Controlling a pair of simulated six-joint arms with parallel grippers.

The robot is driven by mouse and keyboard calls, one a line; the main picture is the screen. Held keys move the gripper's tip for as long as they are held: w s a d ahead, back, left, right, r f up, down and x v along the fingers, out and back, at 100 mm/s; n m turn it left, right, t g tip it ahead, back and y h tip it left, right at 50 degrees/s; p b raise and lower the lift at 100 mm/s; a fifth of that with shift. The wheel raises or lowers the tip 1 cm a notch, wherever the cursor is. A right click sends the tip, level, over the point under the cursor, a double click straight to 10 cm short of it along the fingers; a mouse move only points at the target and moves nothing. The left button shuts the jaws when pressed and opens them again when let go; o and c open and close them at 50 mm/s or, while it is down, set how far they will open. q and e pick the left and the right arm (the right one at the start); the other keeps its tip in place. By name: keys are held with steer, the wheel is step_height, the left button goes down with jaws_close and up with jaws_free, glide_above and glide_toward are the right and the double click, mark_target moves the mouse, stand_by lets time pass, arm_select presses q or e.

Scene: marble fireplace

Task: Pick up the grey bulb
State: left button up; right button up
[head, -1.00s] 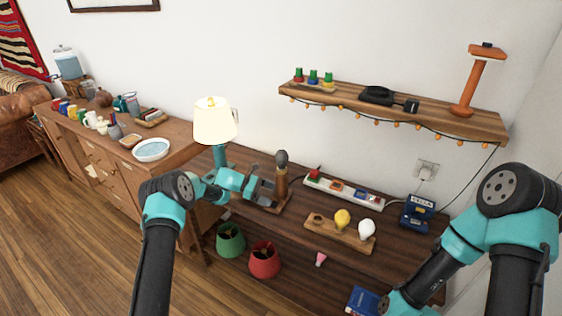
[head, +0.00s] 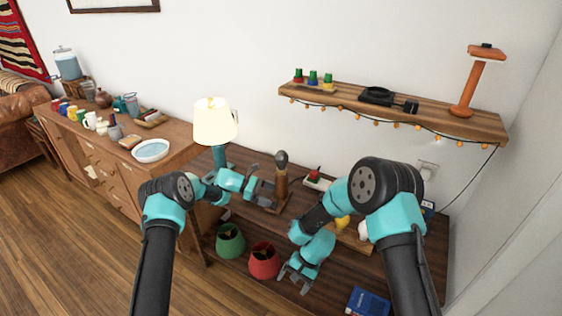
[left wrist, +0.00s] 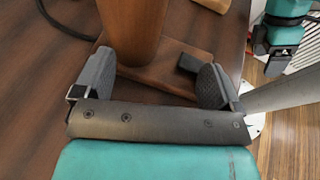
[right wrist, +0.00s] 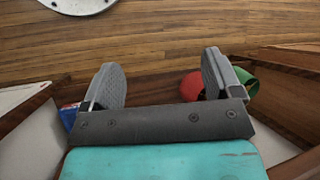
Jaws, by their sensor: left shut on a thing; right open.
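A dark grey bulb (head: 281,158) tops an upright wooden lamp stand (head: 281,185) on the dark table, in the head view. My left gripper (head: 264,188) is at the stand, below the bulb. The bulb is out of that view. My right gripper (head: 294,281) is open and empty, low over the table's front near the red shade. Its fingers are wide apart in the right wrist view (right wrist: 165,85).
A red shade (head: 264,262) and green shade (head: 230,240) are left of the right gripper. A yellow bulb (head: 342,222) and white bulb (head: 363,231) are partly hidden behind my right arm. A blue book (head: 368,302) lies at the front right. A lit lamp (head: 214,122) stands behind the left gripper.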

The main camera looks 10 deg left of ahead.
steer(key=w+a+r+n, duration=0.2)
steer(key=w+a+r, duration=0.3)
steer(key=a, duration=0.4)
steer(key=n+t+h, duration=0.2)
steer(key=n+t, duration=0.6)
glide_toward(280, 153)
steer(key=shift+w+f, duration=0.15)
steer(key=shift+f, duration=0.1)
steer(key=x, duration=0.7)
